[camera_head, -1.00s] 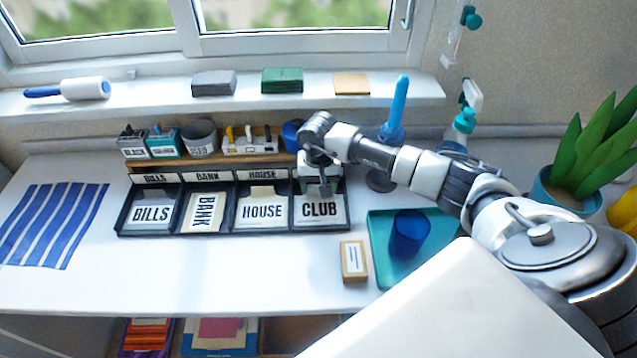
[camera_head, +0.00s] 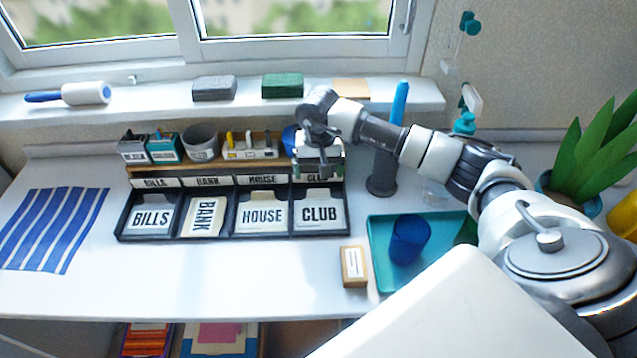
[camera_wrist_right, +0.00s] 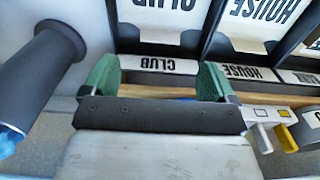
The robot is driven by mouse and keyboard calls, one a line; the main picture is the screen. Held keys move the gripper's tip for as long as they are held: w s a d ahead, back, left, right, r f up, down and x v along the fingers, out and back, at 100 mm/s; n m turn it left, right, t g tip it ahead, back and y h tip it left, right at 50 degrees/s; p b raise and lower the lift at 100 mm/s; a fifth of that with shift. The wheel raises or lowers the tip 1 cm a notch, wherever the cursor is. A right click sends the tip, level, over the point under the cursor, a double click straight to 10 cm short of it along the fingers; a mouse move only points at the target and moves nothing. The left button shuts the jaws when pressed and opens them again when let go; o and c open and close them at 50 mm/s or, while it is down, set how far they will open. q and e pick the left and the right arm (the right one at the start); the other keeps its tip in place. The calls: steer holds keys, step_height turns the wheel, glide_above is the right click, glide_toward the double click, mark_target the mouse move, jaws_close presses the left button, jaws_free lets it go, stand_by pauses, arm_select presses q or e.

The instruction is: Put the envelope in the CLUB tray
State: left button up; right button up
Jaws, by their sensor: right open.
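The CLUB tray (camera_head: 322,234) is the rightmost compartment of the dark tray row. A flat cream, envelope-like piece (camera_head: 320,199) printed CLUB lies inside it; its edge also shows in the right wrist view (camera_wrist_right: 170,16). I cannot tell whether it is the task's envelope or a fixed label. My right gripper (camera_head: 319,172) is over the back edge of that tray, apart from the piece. In the wrist view its green fingertips (camera_wrist_right: 160,80) are spread wide with nothing between them. My left gripper is out of view.
Similar pieces printed BILLS (camera_head: 152,217), BANK (camera_head: 206,216) and HOUSE (camera_head: 262,214) lie in the other compartments. A wooden shelf with cups stands behind. A dark cylindrical stand (camera_head: 382,172), a teal tray (camera_head: 384,270) with a blue cup (camera_head: 410,238) and a small box (camera_head: 354,266) are at right.

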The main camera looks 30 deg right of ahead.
steer(key=shift+r, duration=2.4)
steer(key=shift+s, duration=0.1)
